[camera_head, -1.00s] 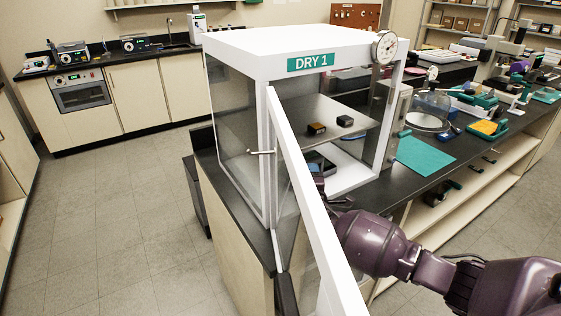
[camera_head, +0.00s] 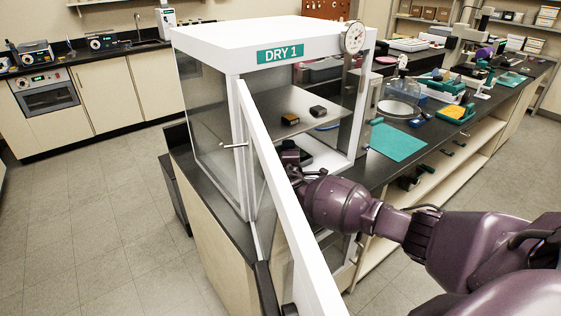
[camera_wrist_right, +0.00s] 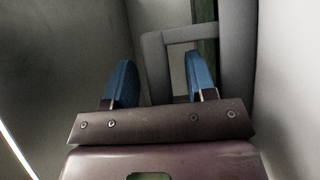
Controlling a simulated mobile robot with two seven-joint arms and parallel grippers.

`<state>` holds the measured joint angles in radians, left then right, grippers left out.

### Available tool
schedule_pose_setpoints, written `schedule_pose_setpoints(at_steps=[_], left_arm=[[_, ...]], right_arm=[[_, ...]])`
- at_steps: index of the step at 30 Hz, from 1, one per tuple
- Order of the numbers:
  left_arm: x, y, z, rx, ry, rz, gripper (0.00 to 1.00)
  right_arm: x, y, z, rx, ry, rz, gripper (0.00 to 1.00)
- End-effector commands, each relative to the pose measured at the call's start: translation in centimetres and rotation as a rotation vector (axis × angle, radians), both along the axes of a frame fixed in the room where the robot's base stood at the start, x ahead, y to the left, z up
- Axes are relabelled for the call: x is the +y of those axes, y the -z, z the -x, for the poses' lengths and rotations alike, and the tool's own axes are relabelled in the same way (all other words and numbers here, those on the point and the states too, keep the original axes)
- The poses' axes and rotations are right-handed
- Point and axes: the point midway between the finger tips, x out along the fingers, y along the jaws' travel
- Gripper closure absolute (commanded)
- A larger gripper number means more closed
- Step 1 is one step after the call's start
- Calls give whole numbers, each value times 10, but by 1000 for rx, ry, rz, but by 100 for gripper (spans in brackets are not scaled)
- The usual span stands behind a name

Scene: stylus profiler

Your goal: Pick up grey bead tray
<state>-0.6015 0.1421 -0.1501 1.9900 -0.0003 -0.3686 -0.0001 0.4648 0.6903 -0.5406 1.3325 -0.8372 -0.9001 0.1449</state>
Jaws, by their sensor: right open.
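The dry cabinet DRY 1 (camera_head: 268,38) stands with its door swung open toward me. On its floor, a dark-edged tray shape (camera_head: 305,158) shows, mostly hidden by my right gripper and the door; I cannot tell for sure that it is the grey bead tray. My right gripper (camera_head: 290,156) reaches into the lower compartment. In the right wrist view my right gripper (camera_wrist_right: 160,80) has its two blue fingers apart, with nothing clasped. A grey raised rim or frame (camera_wrist_right: 152,55) lies just beyond and partly between the fingers. My left gripper is out of view.
The open white door (camera_head: 285,210) stands close beside my right arm. A shelf (camera_head: 290,103) above the gripper carries two small dark boxes (camera_head: 290,119). A teal mat (camera_head: 397,142) lies on the bench right of the cabinet.

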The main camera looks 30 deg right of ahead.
Motion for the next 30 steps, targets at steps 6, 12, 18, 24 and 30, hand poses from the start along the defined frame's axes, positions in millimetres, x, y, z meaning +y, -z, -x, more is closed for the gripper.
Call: schedule_pose_setpoints(at_steps=[6,12,18,24,30], left_arm=[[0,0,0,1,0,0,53],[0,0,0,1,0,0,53],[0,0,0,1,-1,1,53],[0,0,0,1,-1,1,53],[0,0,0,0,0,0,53]], right_arm=[[0,0,0,0,0,0,57],[0,0,0,0,0,0,87],[0,0,0,0,0,0,100],[0,-1,0,-2,0,0,100],[1,-5,0,-3,0,-2,100]])
